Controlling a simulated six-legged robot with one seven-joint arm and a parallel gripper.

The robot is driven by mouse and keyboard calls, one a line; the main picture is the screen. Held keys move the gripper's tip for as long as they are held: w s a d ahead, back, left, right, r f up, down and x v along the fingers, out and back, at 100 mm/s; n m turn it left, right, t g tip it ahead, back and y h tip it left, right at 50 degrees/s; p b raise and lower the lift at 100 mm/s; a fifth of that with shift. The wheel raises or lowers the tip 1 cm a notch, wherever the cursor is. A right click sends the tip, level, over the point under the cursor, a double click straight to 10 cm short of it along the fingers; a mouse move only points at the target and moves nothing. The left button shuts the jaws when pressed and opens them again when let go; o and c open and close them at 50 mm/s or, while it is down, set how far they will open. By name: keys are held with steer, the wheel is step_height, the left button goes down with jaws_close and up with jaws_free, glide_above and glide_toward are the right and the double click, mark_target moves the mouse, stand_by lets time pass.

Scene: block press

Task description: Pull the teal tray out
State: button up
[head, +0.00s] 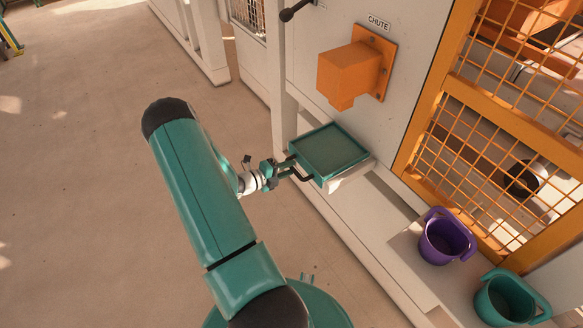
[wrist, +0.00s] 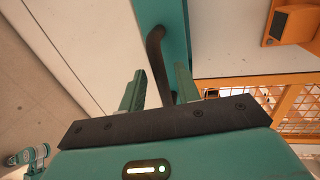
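The teal tray (head: 328,152) sits on a pale ledge at the white panel, below the orange chute. It looks empty. Its dark bar handle (head: 301,177) sticks out from the side facing my arm. My gripper (head: 281,170) is at this handle. In the wrist view, the fingers of my gripper (wrist: 159,74) stand apart with the dark handle (wrist: 156,50) between them. A gap shows beside the left finger; contact at the right finger is unclear. The tray's teal side (wrist: 172,25) shows beyond the handle.
The orange chute (head: 348,74) juts out above the tray. A purple bucket (head: 446,238) and a teal bucket (head: 508,299) stand at the lower right, by an orange mesh fence (head: 485,150). The floor to the left is clear.

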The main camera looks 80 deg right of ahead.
steer(key=shift+x, duration=1.1)
steer(key=shift+c, duration=0.4)
jaws_close()
steer(key=f+v, duration=0.2)
steer(key=v, duration=0.8)
steer(key=f+v, duration=0.2)
steer(key=v, duration=0.8)
steer(key=shift+w+a, duration=0.25)
steer(key=shift+w, duration=0.1)
steer(key=shift+f, duration=0.1)
